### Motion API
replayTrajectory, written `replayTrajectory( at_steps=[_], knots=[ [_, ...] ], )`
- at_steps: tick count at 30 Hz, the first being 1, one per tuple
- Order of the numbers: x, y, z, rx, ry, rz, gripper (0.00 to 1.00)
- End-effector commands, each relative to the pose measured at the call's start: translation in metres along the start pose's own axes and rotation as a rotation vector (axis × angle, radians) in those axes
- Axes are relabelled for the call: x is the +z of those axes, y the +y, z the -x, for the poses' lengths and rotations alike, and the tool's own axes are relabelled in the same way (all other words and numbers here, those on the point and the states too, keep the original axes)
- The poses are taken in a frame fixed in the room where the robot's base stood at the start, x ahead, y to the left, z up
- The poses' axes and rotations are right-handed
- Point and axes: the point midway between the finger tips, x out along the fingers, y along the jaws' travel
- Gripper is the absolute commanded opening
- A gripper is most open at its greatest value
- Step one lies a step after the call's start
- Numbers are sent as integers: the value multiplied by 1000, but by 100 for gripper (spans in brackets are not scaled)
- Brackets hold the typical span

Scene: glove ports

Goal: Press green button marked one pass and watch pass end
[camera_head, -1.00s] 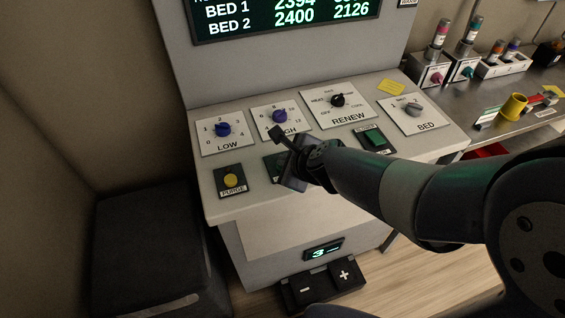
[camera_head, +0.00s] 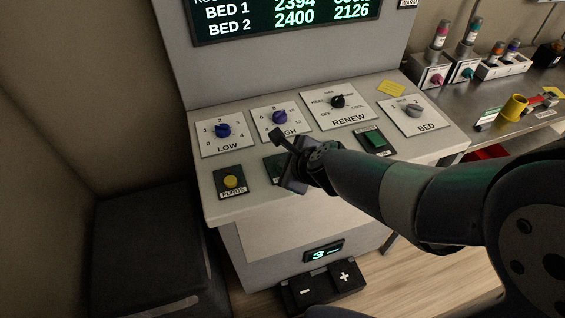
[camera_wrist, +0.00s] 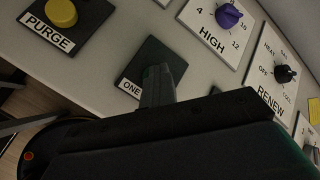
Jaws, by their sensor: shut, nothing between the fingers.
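The dark plate labelled ONE (camera_wrist: 150,68) lies on the sloped panel in the wrist view; the rest of its label is covered by my gripper. The same plate shows only in part in the head view (camera_head: 272,165), beside my gripper. My gripper (camera_wrist: 158,72) is shut and empty, with its tips over that plate. No green button can be made out on the plate; the fingers cover part of it. Whether the tips touch anything cannot be told. In the head view my wrist hides the fingertips.
A yellow PURGE button (camera_head: 231,181) is left of the plate. The LOW knob (camera_head: 223,130), HIGH knob (camera_head: 279,117), RENEW knob (camera_head: 338,101) and BED knob (camera_head: 413,109) stand behind. A display (camera_head: 285,20) shows bed numbers.

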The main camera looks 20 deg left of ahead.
Motion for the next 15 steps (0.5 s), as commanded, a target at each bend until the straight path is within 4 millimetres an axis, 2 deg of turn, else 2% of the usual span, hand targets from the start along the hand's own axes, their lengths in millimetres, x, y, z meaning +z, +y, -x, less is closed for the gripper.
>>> replayTrajectory(
  at_steps=[7,15],
  knots=[
    [0,1,2,5,2,0,0],
    [15,-14,21,2,0,0,0]
  ],
)
